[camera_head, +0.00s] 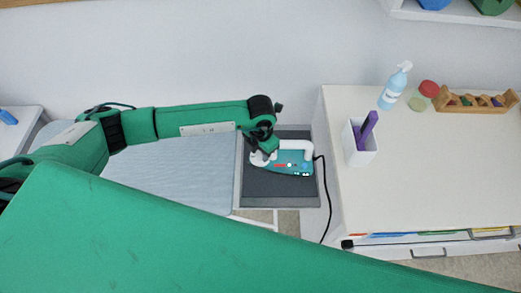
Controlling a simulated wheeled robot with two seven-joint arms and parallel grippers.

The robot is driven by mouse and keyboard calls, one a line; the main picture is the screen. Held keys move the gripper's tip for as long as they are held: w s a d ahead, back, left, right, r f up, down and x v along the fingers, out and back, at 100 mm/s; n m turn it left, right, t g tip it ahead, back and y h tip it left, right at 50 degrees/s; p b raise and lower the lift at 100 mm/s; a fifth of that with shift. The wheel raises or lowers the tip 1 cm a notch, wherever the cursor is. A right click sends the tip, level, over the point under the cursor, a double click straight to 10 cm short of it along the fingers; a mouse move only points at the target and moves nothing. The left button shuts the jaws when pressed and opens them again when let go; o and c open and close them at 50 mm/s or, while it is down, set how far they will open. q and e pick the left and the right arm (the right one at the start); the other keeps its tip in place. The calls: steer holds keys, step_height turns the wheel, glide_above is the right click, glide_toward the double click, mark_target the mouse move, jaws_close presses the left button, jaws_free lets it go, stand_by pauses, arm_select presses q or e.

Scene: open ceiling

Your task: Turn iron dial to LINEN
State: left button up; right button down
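A teal and white iron (290,163) lies on a dark grey rest (275,190) at the right end of the ironing board. Red and white marks show on its side. A black cord runs from its right end. My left gripper (262,154) is at the iron's left end, pointing down, touching or very close to it. Its fingertips are too small and partly hidden to tell open from shut. The dial and its LINEN mark cannot be made out. My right gripper is not in view. A large green arm link of mine covers the lower part of the view.
The light blue ironing board (180,178) extends left of the iron. A white cabinet (430,175) stands close on the right, holding a white cup (360,148) with a purple item, a spray bottle (394,86) and a wooden rack (475,103). The wall is behind.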

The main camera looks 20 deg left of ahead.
arm_select(q)
steer(key=shift+c, duration=1.3)
steer(key=shift+f+m+b, duration=0.1)
steer(key=shift+m+b, duration=0.2)
steer(key=shift+b, duration=0.3)
steer(key=m+b, duration=0.3)
steer(key=b, duration=0.1)
steer(key=shift+f+b, duration=0.1)
steer(key=shift+b, duration=0.2)
steer(key=shift+m+b, duration=0.9)
steer(key=shift+b, duration=0.15)
steer(key=shift+r+m+b, duration=0.25)
steer(key=shift+m+b, duration=0.15)
steer(key=o, duration=1)
